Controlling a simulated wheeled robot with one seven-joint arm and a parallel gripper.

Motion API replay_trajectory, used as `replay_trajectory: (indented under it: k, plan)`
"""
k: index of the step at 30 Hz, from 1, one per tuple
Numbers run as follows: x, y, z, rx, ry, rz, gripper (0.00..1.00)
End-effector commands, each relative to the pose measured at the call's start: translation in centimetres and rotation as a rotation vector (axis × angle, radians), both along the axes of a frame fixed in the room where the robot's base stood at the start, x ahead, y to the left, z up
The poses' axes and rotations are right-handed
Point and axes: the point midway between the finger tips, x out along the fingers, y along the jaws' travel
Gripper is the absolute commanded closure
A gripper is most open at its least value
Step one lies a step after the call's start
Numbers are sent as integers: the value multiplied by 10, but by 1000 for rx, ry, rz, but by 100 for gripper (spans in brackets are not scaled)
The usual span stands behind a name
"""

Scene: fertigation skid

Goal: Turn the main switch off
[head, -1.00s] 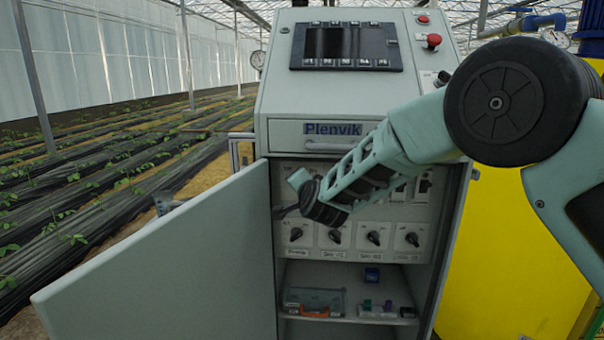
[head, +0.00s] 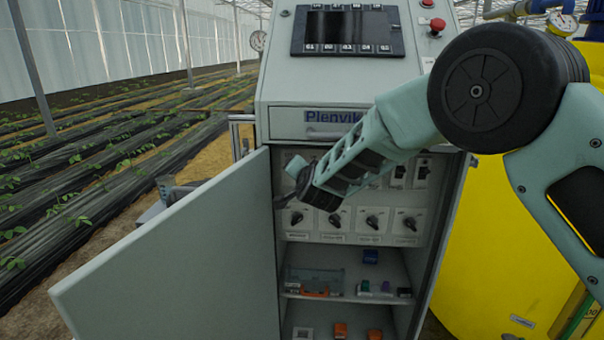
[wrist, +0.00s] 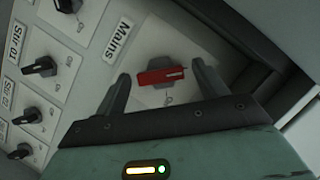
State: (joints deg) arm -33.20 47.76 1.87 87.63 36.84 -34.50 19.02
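The main switch (wrist: 160,76) is a red rotary handle on a pale plate, labelled "Mains" (wrist: 117,40) in the wrist view. My gripper (wrist: 157,85) is open, with one dark finger on each side of the red handle and a visible gap to it. I cannot tell how deep the fingertips reach along it. In the head view my gripper (head: 285,200) is at the left of the open cabinet's switch panel, and my arm hides the main switch there.
The cabinet door (head: 180,265) stands open at the left. A row of black rotary switches (head: 334,221) lies below my gripper, with small parts on the shelf (head: 340,292) below. A yellow tank (head: 480,230) stands right. A red emergency button (head: 437,25) is at the top.

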Motion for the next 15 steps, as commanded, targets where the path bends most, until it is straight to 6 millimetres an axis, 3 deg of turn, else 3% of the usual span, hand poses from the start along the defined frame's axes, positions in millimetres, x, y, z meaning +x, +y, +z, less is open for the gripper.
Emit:
replay_trajectory:
  k: [9,15]
  plan:
    - [-3,-1,2,2,-1,-1,29]
    - [-30,-7,10,3,-1,1,29]
